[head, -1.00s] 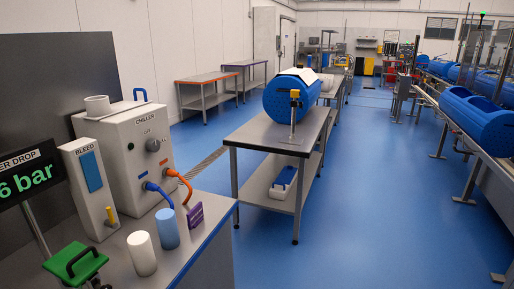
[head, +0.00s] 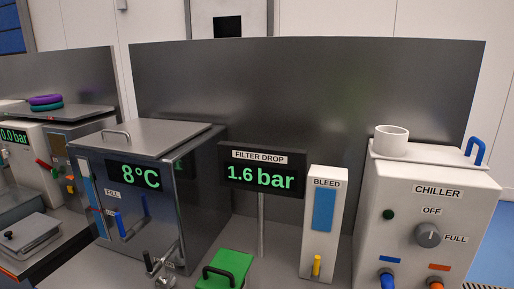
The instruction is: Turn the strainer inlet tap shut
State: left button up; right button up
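No part in view is labelled as the strainer inlet tap, and I cannot tell which one it is. A metal fitting with dark ends (head: 158,266) stands in front of the steel tank (head: 190,190), near the bottom edge. A green block with a black handle (head: 222,270) is to its right, cut off by the bottom edge. A blue lever (head: 120,225) is on the tank's front. A yellow lever (head: 317,265) is low on the white BLEED box (head: 322,225). Neither of my grippers is in view.
The FILTER DROP display (head: 262,172) reads 1.6 bar on a thin post; the tank display (head: 134,175) reads 8°C. The white CHILLER (head: 425,215) stands at right with a knob (head: 428,235). A grey panel (head: 300,90) rises behind.

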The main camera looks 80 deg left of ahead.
aim_at(55, 172)
jog(key=i+u, duration=0.2)
jog(key=u, duration=3.7)
jog(key=z, duration=0.4)
jog(key=i+j+z, duration=0.3)
jog(key=j+z, duration=0.25)
jog(key=j, duration=0.25)
jog(key=i+j+z, duration=0.1)
jog(key=j+z, duration=0.2)
jog(key=j, duration=0.15)
